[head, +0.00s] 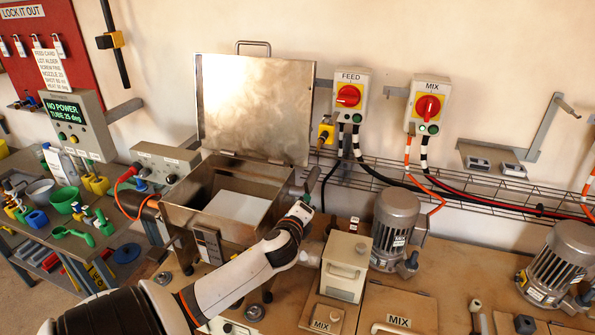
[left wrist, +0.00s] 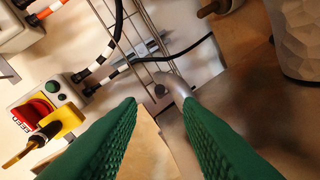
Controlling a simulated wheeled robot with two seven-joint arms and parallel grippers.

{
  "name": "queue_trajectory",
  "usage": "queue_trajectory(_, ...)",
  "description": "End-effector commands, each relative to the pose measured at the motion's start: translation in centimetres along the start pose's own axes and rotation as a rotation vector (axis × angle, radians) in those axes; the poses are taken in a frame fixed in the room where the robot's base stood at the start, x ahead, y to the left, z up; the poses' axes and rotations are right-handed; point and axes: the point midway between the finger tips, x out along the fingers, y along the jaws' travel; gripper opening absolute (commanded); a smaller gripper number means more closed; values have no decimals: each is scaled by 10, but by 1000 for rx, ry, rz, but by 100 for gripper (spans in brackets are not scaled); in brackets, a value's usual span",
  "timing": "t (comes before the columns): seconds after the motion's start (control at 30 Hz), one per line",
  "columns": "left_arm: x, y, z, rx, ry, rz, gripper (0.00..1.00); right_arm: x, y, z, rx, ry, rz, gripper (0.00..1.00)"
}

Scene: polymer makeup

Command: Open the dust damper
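My left arm comes in from the lower left in the head view, and its gripper (head: 309,190) is at the right side of the open steel hopper (head: 180,215). In the left wrist view the two green ribbed fingers (left wrist: 160,101) are apart. A curved grey metal piece (left wrist: 178,86) shows just beyond and between the fingertips; I cannot tell whether they touch it. It may be part of the dust damper, but no label shows this. My right gripper is not in view.
The hopper's lid (head: 255,105) stands raised against the wall. FEED (head: 349,97) and MIX (head: 428,105) switch boxes hang on the wall above a wire cable tray (head: 480,180). A grey motor (head: 396,228) and a beige box (head: 345,265) stand right of the arm.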

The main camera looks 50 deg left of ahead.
Motion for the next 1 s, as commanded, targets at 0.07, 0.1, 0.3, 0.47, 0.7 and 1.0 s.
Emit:
queue_trajectory(0.07, -14, -2, 1, 1, -2, 0, 32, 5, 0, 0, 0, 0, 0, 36)
queue_trajectory(0.1, -19, -2, 1, 0, -2, 0, 32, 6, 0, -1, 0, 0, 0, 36)
queue_trajectory(0.3, -37, -1, 0, 0, 0, -1, 32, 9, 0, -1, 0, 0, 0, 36)
queue_trajectory(0.47, -40, 0, 0, 0, 1, -1, 32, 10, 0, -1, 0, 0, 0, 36)
queue_trajectory(0.7, -39, -1, 1, -1, 5, -1, 21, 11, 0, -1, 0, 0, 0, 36)
queue_trajectory(1.0, -25, -14, 34, -3, 261, -7, 20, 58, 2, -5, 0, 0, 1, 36)
